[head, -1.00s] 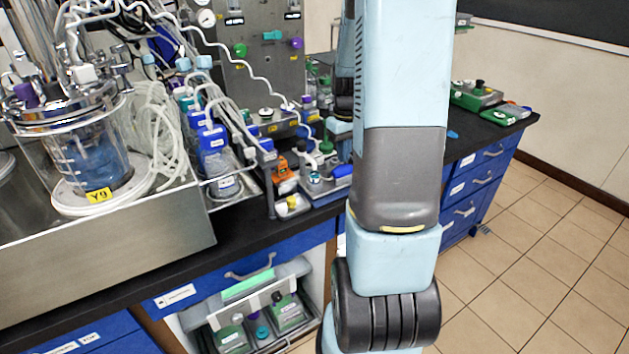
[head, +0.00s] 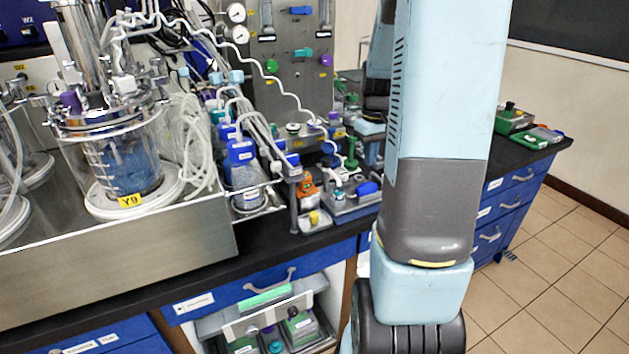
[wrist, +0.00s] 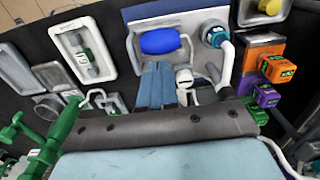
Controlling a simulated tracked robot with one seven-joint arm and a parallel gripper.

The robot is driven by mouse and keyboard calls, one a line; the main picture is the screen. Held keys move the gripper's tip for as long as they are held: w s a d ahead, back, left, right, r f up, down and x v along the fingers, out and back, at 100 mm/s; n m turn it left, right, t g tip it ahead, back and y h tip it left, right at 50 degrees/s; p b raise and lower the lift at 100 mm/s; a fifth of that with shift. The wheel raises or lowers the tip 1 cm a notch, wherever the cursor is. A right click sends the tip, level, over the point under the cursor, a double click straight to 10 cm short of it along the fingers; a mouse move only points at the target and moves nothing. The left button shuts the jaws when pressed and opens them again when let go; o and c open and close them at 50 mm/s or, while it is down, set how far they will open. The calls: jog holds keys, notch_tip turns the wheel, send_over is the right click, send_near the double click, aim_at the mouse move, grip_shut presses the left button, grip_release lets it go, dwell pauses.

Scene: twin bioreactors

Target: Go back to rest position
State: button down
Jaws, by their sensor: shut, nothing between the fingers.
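My gripper (wrist: 157,85) shows in the wrist view as two light blue fingers side by side, shut with nothing between them. It is over the bench beside a grey tray (wrist: 190,63) that carries a blue oval part (wrist: 160,41) and a teal-capped fitting (wrist: 215,37) with a white tube. I cannot tell whether the fingertips touch the tray. In the head view my arm stands upright right of the middle, and its far end reaches over the bench. The gripper itself is hidden there behind the arm.
In the head view, a glass bioreactor vessel (head: 128,160) stands in a steel tray (head: 110,262) at left. Blue-capped bottles (head: 241,165) and tubing are nearby. A green clamp (wrist: 45,145) is close to my gripper at left. Tiled floor (head: 560,275) at right is clear.

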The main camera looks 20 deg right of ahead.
jog(key=s+a+r+t, duration=0.1)
jog(key=s+a+r, duration=0.2)
jog(key=a+r, duration=0.35)
jog(key=s+a+r+t, duration=0.2)
jog(key=s+a+r, duration=0.2)
jog(key=a+r, duration=0.25)
jog(key=s+a+r+t, duration=0.2)
jog(key=s+a+r, duration=0.1)
jog(key=s+a, duration=0.6)
jog(key=shift+s+r+t, duration=0.3)
jog(key=shift+s+r, duration=0.05)
jog(key=shift+s, duration=0.85)
jog(key=c, duration=1.8)
grip_release()
jog(key=shift+a, duration=0.1)
